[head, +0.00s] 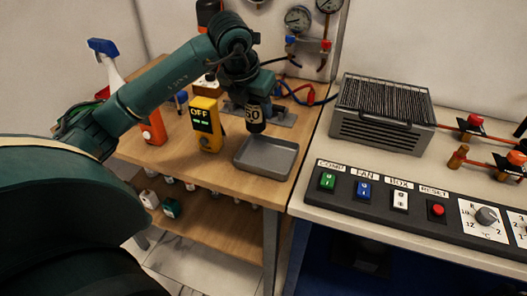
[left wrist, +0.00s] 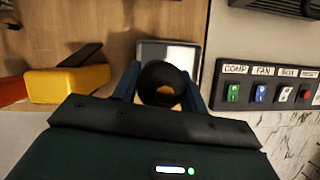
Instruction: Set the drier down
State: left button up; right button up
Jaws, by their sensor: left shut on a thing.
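The drier (head: 254,117) is a dark cylinder with a pale label that seems to read "60". My left gripper (head: 256,101) is shut on it and holds it upright near the back edge of a grey tray (head: 250,166). In the left wrist view the drier (left wrist: 163,76) shows end-on as a black round with an orange-brown centre, between the two blue fingers. The tray (left wrist: 152,47) lies partly hidden behind it there. The drier appears to be above the tray's level, but the exact gap is unclear. My right gripper is not in view.
A yellow box marked OFF (head: 207,127) stands left of the tray on the wooden bench (head: 223,179). An orange device (head: 153,129) is further left. Right of the bench are a switch panel (head: 410,207) and a grey finned unit (head: 382,115).

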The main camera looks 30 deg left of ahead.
aim_at(256, 122)
pick_arm(q)
notch_tip(256, 122, down, 4)
jog(key=shift+f, duration=0.25)
notch_tip(256, 122, down, 4)
jog(key=shift+f, duration=0.1)
jog(key=o, duration=1.1)
jog(key=shift+f, duration=0.1)
